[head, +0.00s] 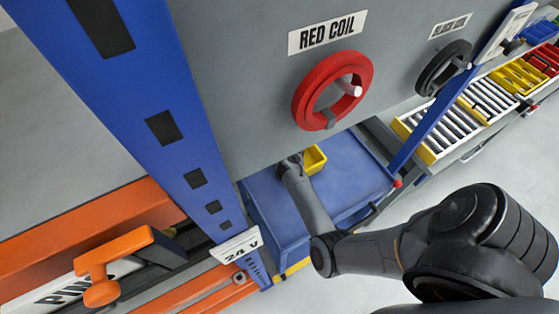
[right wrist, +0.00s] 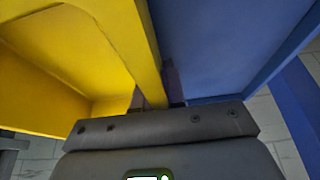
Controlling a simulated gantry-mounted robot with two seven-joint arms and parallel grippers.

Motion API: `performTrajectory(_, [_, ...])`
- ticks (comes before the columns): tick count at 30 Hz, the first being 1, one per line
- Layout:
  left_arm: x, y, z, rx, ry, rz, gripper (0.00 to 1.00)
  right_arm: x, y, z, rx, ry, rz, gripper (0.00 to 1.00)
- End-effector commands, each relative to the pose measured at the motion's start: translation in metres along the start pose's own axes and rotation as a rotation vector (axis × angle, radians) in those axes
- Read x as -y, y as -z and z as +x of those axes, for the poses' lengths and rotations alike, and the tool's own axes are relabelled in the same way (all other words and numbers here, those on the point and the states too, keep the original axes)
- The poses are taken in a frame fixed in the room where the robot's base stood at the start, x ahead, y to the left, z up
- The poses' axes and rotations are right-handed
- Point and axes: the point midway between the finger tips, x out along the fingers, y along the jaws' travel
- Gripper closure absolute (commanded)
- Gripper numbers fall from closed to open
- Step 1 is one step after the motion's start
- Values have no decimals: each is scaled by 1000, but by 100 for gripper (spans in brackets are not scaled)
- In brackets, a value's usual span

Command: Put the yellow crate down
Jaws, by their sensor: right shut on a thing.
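The yellow crate (head: 315,160) is small in the head view, over the back left part of a blue cart top (head: 345,180). My right gripper (head: 296,162) is at the crate's left side. In the right wrist view the yellow crate (right wrist: 60,65) fills the left, and the gripper (right wrist: 165,103) is shut on its wall. Blue surface lies close beyond that wall. I cannot tell whether the crate's base touches the cart top. My left gripper is not in view.
A grey panel with a red wheel (head: 313,92) under a RED COIL sign and a black wheel (head: 446,68) stands above the cart. A blue upright (head: 170,120) is at left. A roller conveyor (head: 450,125) with yellow crates runs at right. The cart's front right is clear.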

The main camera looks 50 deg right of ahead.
Motion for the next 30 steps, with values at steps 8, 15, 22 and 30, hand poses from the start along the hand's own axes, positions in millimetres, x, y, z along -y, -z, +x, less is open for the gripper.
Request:
performTrajectory(8, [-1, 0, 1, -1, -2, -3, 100, 0, -1, 3, 0, 0, 0, 86])
performTrajectory(15, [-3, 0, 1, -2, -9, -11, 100, 0, -1, 3, 0, 0, 0, 65])
performTrajectory(22, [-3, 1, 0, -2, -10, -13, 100, 0, 0, 1, 0, 0, 1, 65])
performTrajectory(30, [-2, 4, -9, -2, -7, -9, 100, -1, 1, -29, -2, -3, -1, 65])
